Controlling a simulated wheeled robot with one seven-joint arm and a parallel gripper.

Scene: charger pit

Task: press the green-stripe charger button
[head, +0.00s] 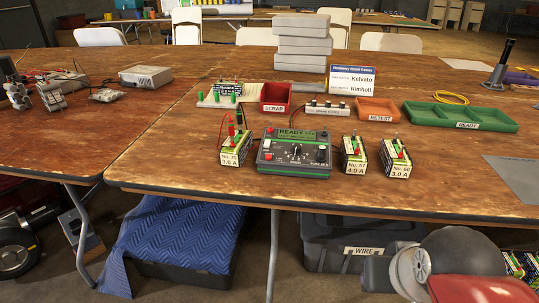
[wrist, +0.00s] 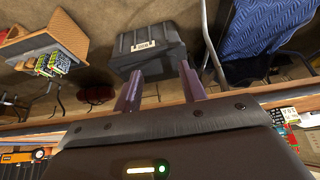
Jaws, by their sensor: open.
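The charger (head: 293,152) is a grey box with green trim standing near the table's front edge in the head view. Its lit green display reads READY. I see no other charger with a green stripe. My gripper (wrist: 159,75) shows in the wrist view with two purple fingers apart, empty and away from the charger, which is not seen there. The head view does not show my fingers.
Labelled batteries flank the charger, one at left (head: 236,147) and two at right (head: 355,155), (head: 396,157). Behind are a red scrap tray (head: 276,97), an orange tray (head: 374,110) and a green tray (head: 463,117). A black wire case (head: 345,235) stands under the table.

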